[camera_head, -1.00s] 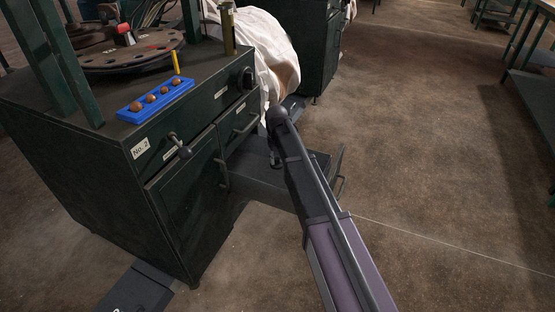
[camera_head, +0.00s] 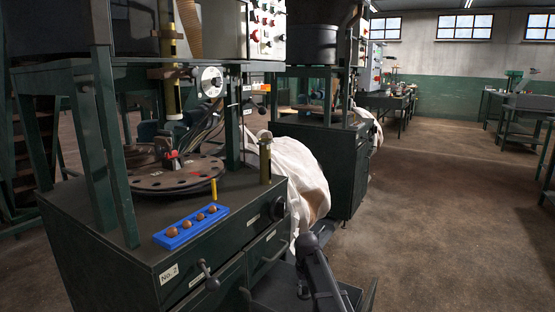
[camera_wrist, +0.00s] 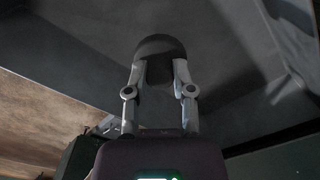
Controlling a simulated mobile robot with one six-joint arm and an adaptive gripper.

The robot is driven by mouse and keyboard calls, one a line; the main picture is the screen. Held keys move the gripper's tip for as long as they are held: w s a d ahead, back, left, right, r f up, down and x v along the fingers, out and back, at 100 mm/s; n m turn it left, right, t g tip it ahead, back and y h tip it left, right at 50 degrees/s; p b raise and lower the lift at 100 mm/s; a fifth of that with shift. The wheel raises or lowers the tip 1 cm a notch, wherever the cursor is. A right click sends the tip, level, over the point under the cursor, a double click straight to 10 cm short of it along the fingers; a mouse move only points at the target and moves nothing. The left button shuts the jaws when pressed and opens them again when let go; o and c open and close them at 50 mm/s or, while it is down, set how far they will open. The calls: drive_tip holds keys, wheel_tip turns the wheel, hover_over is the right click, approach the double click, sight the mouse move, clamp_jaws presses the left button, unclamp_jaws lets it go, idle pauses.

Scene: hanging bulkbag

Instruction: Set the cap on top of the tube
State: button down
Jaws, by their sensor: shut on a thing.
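My gripper (camera_wrist: 160,68) shows in the wrist view, its two fingers closed on a dark, rounded piece that looks like the cap (camera_wrist: 160,46). A dark grey surface fills the view behind it. In the head view I see my arm at the bottom, but I cannot make out the gripper or cap there. An upright brass-coloured tube (camera_head: 265,162) stands near the right edge of the cabinet top. It looks like the tube, well apart from my arm. I cannot see inside its top end.
The cabinet (camera_head: 110,262) carries a blue tray (camera_head: 190,228) with several brown balls, a thin yellow pin (camera_head: 214,190) and a round holed plate (camera_head: 175,176). Green posts rise around them. A white bag (camera_head: 300,175) hangs beyond. Floor on the right (camera_head: 440,230) is clear.

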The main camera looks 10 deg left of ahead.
sight(305, 288)
wheel_tip(305, 288, up, 10)
drive_tip(key=p, duration=0.9)
drive_tip(key=shift+d, duration=0.1)
